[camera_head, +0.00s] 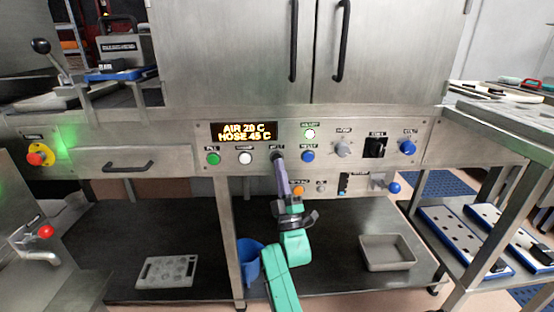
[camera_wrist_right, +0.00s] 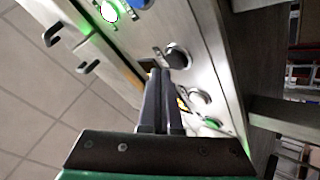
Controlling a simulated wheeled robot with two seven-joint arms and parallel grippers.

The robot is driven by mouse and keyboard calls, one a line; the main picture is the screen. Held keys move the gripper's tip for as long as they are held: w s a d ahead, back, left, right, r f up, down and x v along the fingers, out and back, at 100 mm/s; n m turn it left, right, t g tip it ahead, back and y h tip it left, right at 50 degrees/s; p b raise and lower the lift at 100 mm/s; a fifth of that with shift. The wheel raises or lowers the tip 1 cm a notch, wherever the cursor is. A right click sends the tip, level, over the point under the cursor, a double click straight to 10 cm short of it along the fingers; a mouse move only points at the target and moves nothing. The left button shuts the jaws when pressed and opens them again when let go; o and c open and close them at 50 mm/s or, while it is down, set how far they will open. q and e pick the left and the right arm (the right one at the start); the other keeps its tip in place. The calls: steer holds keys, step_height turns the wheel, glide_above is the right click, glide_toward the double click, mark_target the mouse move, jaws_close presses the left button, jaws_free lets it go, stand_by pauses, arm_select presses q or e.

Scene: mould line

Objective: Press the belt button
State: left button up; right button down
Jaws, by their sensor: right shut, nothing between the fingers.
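The belt button (camera_head: 277,154) is a dark round button under a small label on the steel panel, below the amber display. In the head view my right gripper (camera_head: 280,165) reaches up to it from below, and its fingertips partly cover it. In the right wrist view the black button (camera_wrist_right: 179,57) stands just beyond and to the right of the fingertips of my right gripper (camera_wrist_right: 160,74). The fingers are shut together and empty. I cannot tell whether they touch the button. My left gripper is not in view.
A white button (camera_head: 245,158) and a green button (camera_head: 213,158) sit left of it, a blue button (camera_head: 308,156) right. The amber display (camera_head: 244,131) reads AIR 20 C, HOSE 45 C. Below are an orange button (camera_head: 299,190) and a blue bucket (camera_head: 250,262).

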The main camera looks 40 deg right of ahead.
stand_by(0.4)
steer(key=shift+w+d, duration=0.25)
steer(key=shift+w, duration=0.1)
steer(key=shift+b, duration=0.35)
